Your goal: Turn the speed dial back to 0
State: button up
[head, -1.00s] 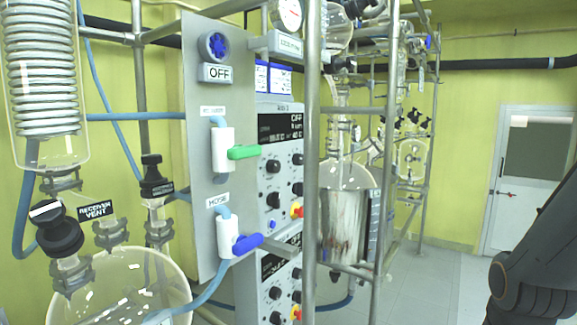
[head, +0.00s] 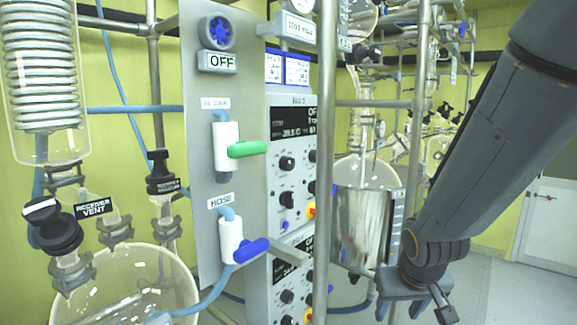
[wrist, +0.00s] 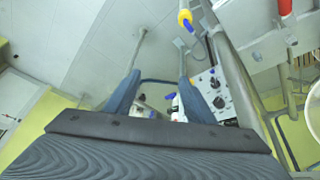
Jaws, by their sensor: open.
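The control boxes carry several black round dials (head: 287,163) in the head view, stacked behind a steel post. Their displays are partly cut by the post, and I cannot tell which dial is the speed dial. In the wrist view, the dial panel (wrist: 222,95) shows just right of the fingers, with black dials on it. My gripper (head: 418,308) is at the bottom right of the head view, apart from the panel. In the wrist view my gripper (wrist: 160,80) has its two fingers spread with nothing between them.
A vertical steel post (head: 324,150) stands before the panel's right side. A green-handled valve (head: 247,149) and a blue-handled valve (head: 250,250) stick out from the grey board. Open floor (head: 500,290) lies at the right.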

jog(key=w+a+r+t+y, duration=0.1)
jog(key=w+r+t, duration=0.5)
jog(key=w, duration=0.7)
jog(key=n+y, duration=0.9)
jog(key=y, duration=0.5)
send_near(291, 164)
jog(key=shift+g, duration=0.3)
jog(key=p+x, duration=0.2)
jog(key=x, duration=0.5)
jog(key=shift+w+a+r, duration=0.15)
jog(key=shift+w+r, duration=0.05)
jog(key=shift+w, duration=0.15)
jog(key=c, duration=1.1)
